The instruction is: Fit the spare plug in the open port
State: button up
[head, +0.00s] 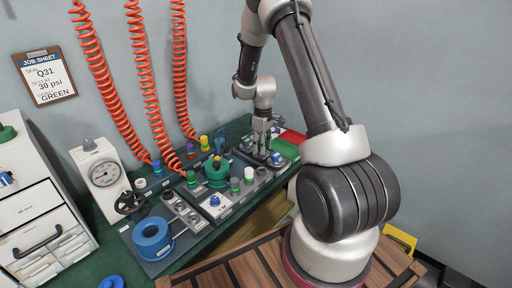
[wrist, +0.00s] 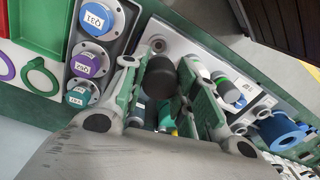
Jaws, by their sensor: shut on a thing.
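My gripper (head: 260,146) points down over the far right part of the bench in the head view. In the wrist view its two green-padded fingers (wrist: 158,72) are closed on a dark, round-ended plug (wrist: 161,78). The plug's lower part and its colour are hidden. A small round opening (wrist: 157,44) shows in the light grey panel just beyond the fingertips; I cannot tell whether it is the open port. Blue (wrist: 97,19), purple (wrist: 88,60) and teal (wrist: 81,94) labelled plugs stand in a grey holder beside the left finger. The blue label reads Q31.
A gauge (head: 103,172) stands at the left. Orange coiled hoses (head: 145,80) hang behind the bench. A blue tape-like roll (head: 152,238) and a fixture with a green valve (head: 217,173) occupy the bench.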

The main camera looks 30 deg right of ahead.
jog(key=shift+w+f, duration=0.1)
jog(key=shift+f, duration=2.6)
jog(key=shift+f, duration=1.45)
jog(key=o, duration=1.2)
jog(key=shift+c, duration=0.2)
notch_tip(320, 180, up, 12)
jog(key=shift+d, duration=0.1)
